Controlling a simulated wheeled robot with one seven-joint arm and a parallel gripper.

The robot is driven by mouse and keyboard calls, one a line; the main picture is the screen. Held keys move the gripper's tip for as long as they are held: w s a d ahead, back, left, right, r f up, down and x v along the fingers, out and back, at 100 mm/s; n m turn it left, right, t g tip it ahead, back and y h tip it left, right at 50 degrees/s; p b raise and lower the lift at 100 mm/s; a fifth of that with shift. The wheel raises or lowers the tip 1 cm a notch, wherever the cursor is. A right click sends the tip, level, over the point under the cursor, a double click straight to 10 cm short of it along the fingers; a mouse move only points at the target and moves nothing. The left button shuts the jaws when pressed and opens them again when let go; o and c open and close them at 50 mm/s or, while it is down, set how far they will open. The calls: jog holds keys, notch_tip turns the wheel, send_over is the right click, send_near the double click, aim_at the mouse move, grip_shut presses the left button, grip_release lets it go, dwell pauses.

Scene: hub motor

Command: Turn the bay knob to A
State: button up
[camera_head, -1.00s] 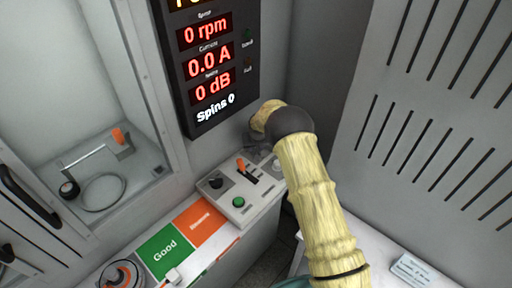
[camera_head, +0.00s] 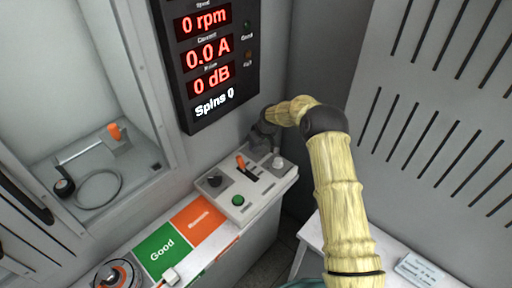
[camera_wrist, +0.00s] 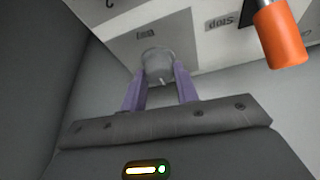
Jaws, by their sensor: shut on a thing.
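The control panel (camera_head: 262,196) sits at the end of the counter in the head view. The bay knob (camera_wrist: 157,66) is a round grey knob with a small white mark on its face, beside an upside-down label too blurred to read surely. It also shows as a small pale knob at the panel's right end in the head view (camera_head: 278,162). My gripper (camera_wrist: 160,78) has its two purple fingers on either side of the knob and is shut on it. In the head view my gripper is small and dark, just behind the panel's right end.
An orange lever (camera_wrist: 280,36) stands close to the right of my gripper in the wrist view. The panel also has a black knob (camera_head: 214,180) and a green button (camera_head: 238,200). A display (camera_head: 208,62) hangs above, and a slotted grey wall (camera_head: 430,130) rises at the right.

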jog(key=n+g+b, duration=0.1)
jog(key=n, duration=0.2)
jog(key=n+g+y+b, duration=0.1)
jog(key=n, duration=0.2)
jog(key=shift+w+d+f, duration=0.1)
jog(key=shift+w, duration=0.05)
dwell(0.4)
jog(key=o, duration=1)
jog(key=shift+c, duration=0.2)
jog(key=b+v, duration=0.1)
jog(key=v, duration=1.6)
jog(key=shift+w+d+r, duration=0.15)
jog(key=shift+r, duration=0.1)
